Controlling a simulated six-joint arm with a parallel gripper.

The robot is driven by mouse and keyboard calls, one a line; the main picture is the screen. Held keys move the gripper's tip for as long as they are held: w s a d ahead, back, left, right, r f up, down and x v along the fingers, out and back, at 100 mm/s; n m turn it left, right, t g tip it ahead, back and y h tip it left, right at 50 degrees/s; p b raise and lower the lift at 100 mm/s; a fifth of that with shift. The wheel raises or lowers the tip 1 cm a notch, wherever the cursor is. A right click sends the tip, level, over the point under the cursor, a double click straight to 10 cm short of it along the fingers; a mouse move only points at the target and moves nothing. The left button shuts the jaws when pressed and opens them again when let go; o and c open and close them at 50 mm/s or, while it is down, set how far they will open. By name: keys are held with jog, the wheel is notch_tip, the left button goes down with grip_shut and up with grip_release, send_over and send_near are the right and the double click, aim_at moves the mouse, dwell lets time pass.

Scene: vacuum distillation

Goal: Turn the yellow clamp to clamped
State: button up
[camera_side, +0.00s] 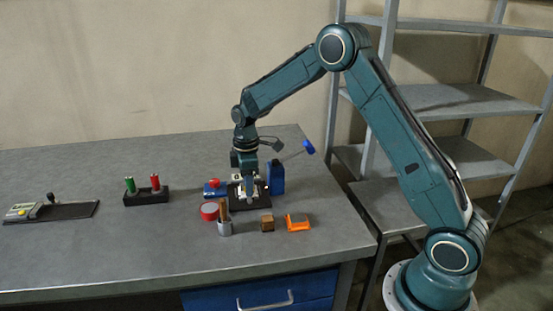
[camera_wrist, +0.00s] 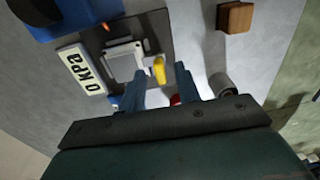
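The yellow clamp (camera_wrist: 159,69) shows in the wrist view as a short yellow lever beside a grey-white block (camera_wrist: 125,62) on a dark base plate (camera_wrist: 153,24). My gripper (camera_wrist: 159,76) points down over it, its two fingers apart. The clamp lies between the fingertips, with a gap visible on each side; I cannot tell whether either finger touches it. A display reading "0 kPa" (camera_wrist: 82,70) sits beside the block. In the side view my gripper (camera_side: 249,200) is low over the dark plate, and it hides the clamp.
A black rack (camera_side: 147,197) stands left; table between is clear.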

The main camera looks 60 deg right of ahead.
notch_tip(320, 180, up, 14)
dwell(0.9)
jog(key=s+a+r+m+t, duration=0.25)
jog(key=s+r, duration=0.25)
jog(key=s, duration=0.3)
jog(key=s+a+r+m+t, duration=0.1)
jog(key=s+a+r+m, duration=0.2)
jog(key=s, duration=0.6)
jog(key=s+a+f+m+t, duration=0.2)
jog(key=s+m, duration=0.1)
jog(key=s, duration=1.2)
jog(key=shift+s+m, duration=0.2)
jog(key=shift+m, duration=0.15)
